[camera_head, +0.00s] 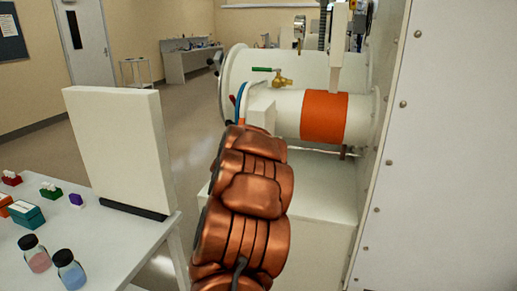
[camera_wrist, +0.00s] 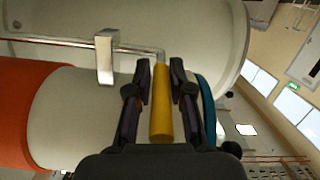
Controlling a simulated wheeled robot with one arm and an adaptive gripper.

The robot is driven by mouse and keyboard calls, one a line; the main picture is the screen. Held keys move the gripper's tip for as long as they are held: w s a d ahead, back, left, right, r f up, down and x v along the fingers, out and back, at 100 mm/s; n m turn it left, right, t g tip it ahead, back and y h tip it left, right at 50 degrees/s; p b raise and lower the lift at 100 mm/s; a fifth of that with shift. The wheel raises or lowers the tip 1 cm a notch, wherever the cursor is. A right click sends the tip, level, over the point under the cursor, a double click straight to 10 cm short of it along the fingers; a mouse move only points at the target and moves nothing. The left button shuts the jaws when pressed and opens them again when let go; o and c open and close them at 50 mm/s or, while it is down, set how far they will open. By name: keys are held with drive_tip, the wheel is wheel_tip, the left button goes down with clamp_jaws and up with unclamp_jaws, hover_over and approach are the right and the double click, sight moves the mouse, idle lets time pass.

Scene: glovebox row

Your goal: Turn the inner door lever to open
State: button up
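A lever with a yellow grip (camera_wrist: 161,105) shows in the middle of the wrist view. The grip's far end joins a bent metal rod. In the head view my copper-coloured arm hides the gripper and the lever. A white cylinder with an orange band (camera_head: 324,117) lies behind the arm; its orange part (camera_wrist: 28,115) also shows at the left of the wrist view. A metal bracket (camera_wrist: 105,58) stands by the rod.
A brass valve with a green handle (camera_head: 266,70) sits above the cylinder. A large white wall panel (camera_head: 455,150) closes off the right. A table (camera_head: 110,235) at the left holds an upright white board (camera_head: 118,145), bottles (camera_head: 69,270) and small boxes. Open floor lies behind.

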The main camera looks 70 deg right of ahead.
drive_tip(key=o, duration=0.3)
drive_tip(key=shift+a, duration=0.1)
drive_tip(key=shift+s+a+r, duration=0.1)
drive_tip(key=shift+a+r, duration=0.25)
drive_tip(key=shift+a, duration=1.6)
drive_tip(key=shift+s+a+r, duration=0.1)
drive_tip(key=shift+a+r, duration=0.2)
drive_tip(key=shift+a, duration=1.65)
drive_tip(key=shift+a+r, duration=0.35)
drive_tip(key=shift+a, duration=1.6)
